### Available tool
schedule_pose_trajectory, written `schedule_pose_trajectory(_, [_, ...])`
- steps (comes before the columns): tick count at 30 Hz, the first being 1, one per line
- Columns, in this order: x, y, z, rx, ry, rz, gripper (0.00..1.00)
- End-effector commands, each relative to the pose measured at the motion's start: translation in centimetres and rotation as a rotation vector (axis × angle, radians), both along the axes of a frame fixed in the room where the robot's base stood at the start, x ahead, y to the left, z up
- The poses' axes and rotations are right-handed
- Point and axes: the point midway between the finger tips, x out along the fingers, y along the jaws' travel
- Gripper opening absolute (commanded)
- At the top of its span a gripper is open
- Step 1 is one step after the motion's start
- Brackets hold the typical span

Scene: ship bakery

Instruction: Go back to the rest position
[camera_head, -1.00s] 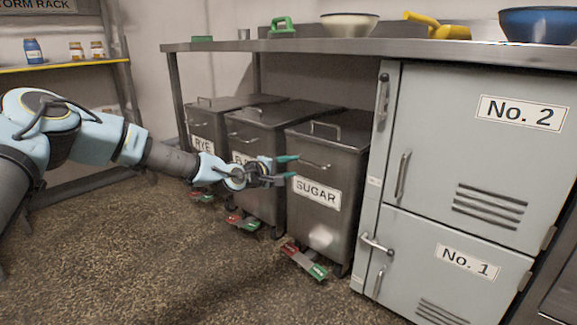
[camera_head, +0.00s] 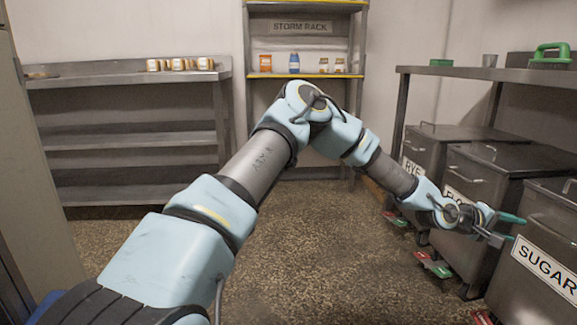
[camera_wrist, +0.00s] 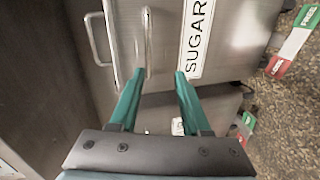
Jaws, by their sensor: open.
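My gripper (camera_head: 508,228) is at the right of the head view, at the end of my outstretched arm, in front of the flour and sugar bins. In the wrist view its two green fingers (camera_wrist: 155,95) are apart with nothing between them. The sugar bin (camera_wrist: 235,30) fills much of the wrist view beyond the fingertips, with its label and handles showing. In the head view the sugar bin (camera_head: 534,297) is at the lower right, partly cut off by the frame. I cannot tell how far the fingertips are from it.
The flour bin (camera_head: 508,178) and rye bin (camera_head: 425,147) stand under a metal counter (camera_head: 480,74). Red and green pedals (camera_head: 433,265) stick out at floor level. A storm rack (camera_head: 300,77) and a shelf unit (camera_head: 130,140) stand at the back. The middle floor (camera_head: 320,240) is clear.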

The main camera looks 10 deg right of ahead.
Motion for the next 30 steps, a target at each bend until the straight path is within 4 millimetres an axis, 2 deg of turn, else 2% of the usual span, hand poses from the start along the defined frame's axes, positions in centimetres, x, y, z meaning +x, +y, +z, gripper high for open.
schedule_pose_trajectory(8, [4.8, 8.5, -2.6, 0.252, -0.221, -0.025, 0.47])
schedule_pose_trajectory(14, [8.5, 16.2, -3.9, 0.446, -0.342, -0.028, 0.47])
schedule_pose_trajectory(18, [11.0, 22.3, -4.3, 0.582, -0.403, -0.024, 0.47])
schedule_pose_trajectory(24, [13.6, 31.6, -4.0, 0.771, -0.451, -0.009, 0.47])
schedule_pose_trajectory(30, [14.7, 41.2, -2.9, 0.946, -0.452, 0.012, 0.47])
